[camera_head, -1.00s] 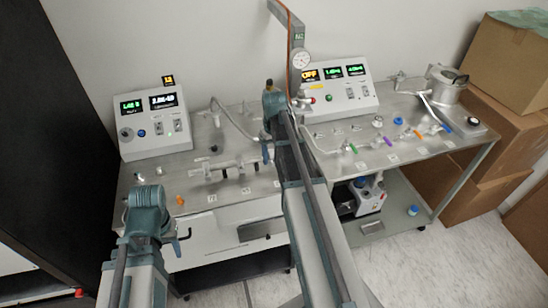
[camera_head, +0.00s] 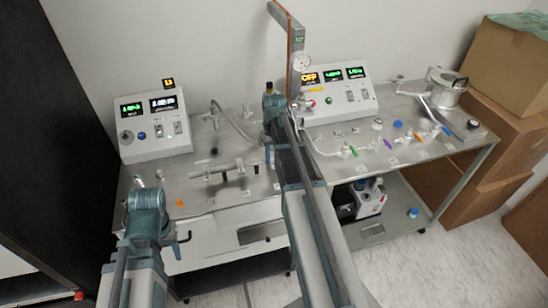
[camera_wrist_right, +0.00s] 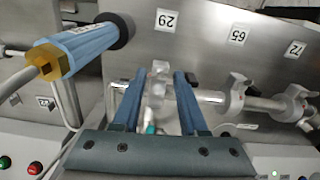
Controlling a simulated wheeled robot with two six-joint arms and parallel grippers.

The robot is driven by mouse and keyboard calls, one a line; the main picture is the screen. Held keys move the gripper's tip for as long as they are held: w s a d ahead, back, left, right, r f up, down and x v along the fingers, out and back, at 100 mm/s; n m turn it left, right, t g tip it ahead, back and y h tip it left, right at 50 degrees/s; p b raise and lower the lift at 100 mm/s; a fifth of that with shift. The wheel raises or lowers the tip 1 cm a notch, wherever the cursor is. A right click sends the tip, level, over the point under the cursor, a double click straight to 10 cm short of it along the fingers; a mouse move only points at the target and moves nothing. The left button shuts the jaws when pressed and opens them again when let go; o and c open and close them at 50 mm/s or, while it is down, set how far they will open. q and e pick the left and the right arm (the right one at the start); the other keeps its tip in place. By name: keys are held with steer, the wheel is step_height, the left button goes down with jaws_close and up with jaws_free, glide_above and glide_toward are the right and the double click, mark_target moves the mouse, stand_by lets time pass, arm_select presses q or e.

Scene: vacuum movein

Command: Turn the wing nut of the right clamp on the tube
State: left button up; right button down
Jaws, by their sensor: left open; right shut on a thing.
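A grey tube (camera_head: 225,170) lies across the left part of the steel bench in the head view. In the right wrist view it runs to the right of my right gripper (camera_wrist_right: 160,98), with a clamp (camera_wrist_right: 235,95) and another fitting (camera_wrist_right: 297,103) along it. The two blue fingers are shut on a pale, partly see-through piece (camera_wrist_right: 159,82) by the tube's end; it looks like the wing nut of the right clamp, though its outline is unclear. In the head view my own arm hides this grip. My left gripper (camera_head: 183,238) is open and empty, in front of the bench's left edge.
A control box (camera_head: 155,125) stands at the back left, another (camera_head: 342,94) behind my right arm. A post with a gauge (camera_head: 301,62) rises between them. Valves with coloured handles (camera_head: 388,143) line the right half. A blue cylinder (camera_wrist_right: 90,47) is left of my right gripper.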

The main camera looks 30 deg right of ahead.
steer(key=shift+c, duration=2.2)
jaws_free()
step_height(320, 180, up, 14)
steer(key=p, duration=1.3)
steer(key=shift+p, duration=0.4)
steer(key=shift+f, duration=0.15)
steer(key=s+a+f+n+b, duration=0.2)
steer(key=s+a+f+b, duration=0.2)
steer(key=a, duration=0.6)
steer(key=s+a+f+n+b, duration=0.2)
steer(key=s+a+f+b, duration=0.2)
steer(key=s+a, duration=0.3)
steer(key=s+a+f+n+h+b, duration=0.1)
steer(key=s+a+f+b, duration=0.4)
steer(key=a, duration=0.8)
steer(key=shift+s+a+n, duration=0.3)
steer(key=shift+s+n, duration=0.1)
steer(key=shift+s, duration=0.45)
